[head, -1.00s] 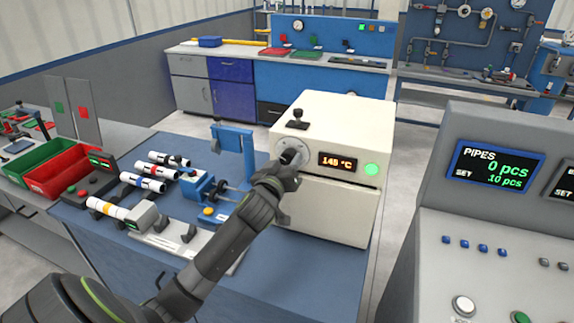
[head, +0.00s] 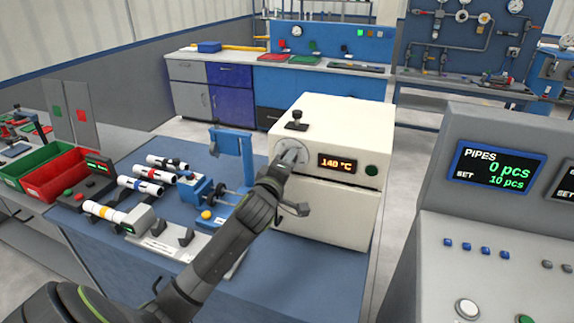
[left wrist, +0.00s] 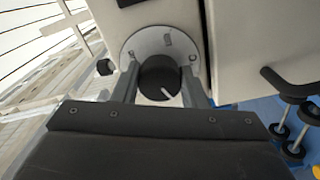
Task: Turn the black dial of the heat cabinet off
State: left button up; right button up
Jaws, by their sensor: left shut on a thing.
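The heat cabinet (head: 335,130) is a cream box on the blue bench; its orange display (head: 337,163) reads 140 °C. The round lamp (head: 371,170) right of the display is dark green and unlit. The black dial (left wrist: 160,79) sits on a pale round plate (left wrist: 150,44) in the left wrist view, with a white pointer line toward the lower right of that picture. My left gripper (head: 291,155) is shut on the dial, one finger on each side. In the head view the gripper hides most of the dial. My right gripper is not in view.
A black knob (head: 297,115) stands on top of the cabinet. A door handle (left wrist: 290,85) juts out near the gripper. Several banded pipes (head: 140,185), a blue fixture (head: 232,150) and a red bin (head: 68,172) lie to the left. A console (head: 490,230) stands right.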

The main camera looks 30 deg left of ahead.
pick_arm(q)
jog(key=shift+f+n, duration=0.2)
jog(key=shift+n, duration=0.4)
jog(key=o, duration=1)
jog(key=shift+r, duration=0.1)
jog(key=shift+c, duration=0.2)
jog(key=b+v, duration=0.2)
jog(key=v, duration=1.5)
jog(key=shift+s, duration=0.25)
